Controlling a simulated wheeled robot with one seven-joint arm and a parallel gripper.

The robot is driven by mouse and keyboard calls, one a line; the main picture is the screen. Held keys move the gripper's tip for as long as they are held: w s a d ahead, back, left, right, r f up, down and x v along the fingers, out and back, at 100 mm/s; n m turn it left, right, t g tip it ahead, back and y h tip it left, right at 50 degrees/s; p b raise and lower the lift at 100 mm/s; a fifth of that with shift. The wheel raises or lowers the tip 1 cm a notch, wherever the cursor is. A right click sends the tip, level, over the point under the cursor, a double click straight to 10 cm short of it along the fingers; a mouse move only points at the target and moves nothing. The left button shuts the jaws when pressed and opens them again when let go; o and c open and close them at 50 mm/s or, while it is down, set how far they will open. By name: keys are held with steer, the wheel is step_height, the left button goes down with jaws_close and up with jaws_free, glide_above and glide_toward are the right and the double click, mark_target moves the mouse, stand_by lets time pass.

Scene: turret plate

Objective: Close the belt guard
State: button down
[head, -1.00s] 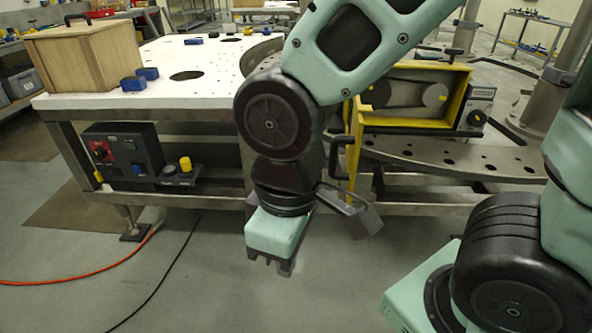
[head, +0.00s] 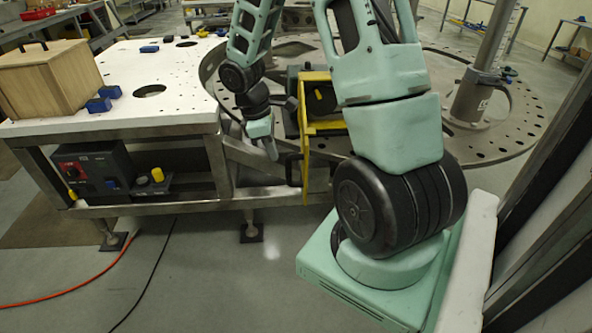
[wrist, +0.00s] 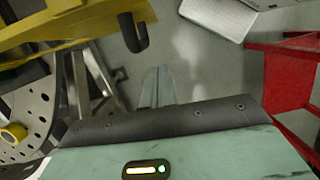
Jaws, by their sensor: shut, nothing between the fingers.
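The belt guard's yellow-framed door (head: 306,168) stands swung out, nearly edge-on, in the middle of the head view. Its black handle (head: 291,170) faces left. The yellow housing (head: 325,128) behind it is mostly hidden by my arm, so the belt is not visible. My gripper (head: 271,152) points down just left of the door and handle, apart from them in the head view. In the wrist view the yellow guard (wrist: 70,25) crosses the upper left with its dark handle (wrist: 133,33). My gripper's fingers (wrist: 157,76) are together and empty, over grey floor.
A white table (head: 160,70) with a wooden box (head: 48,80) and blue blocks (head: 98,105) stands left. A control box (head: 93,168) hangs below it. The perforated round plate (head: 475,135) spreads right. A red frame (wrist: 290,75) shows at right in the wrist view.

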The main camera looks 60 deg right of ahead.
steer(key=s+d+f+p, duration=0.2)
steer(key=s+f, duration=0.3)
steer(key=f, duration=0.3)
steer(key=shift+d+f, duration=0.25)
steer(key=shift+d, duration=0.5)
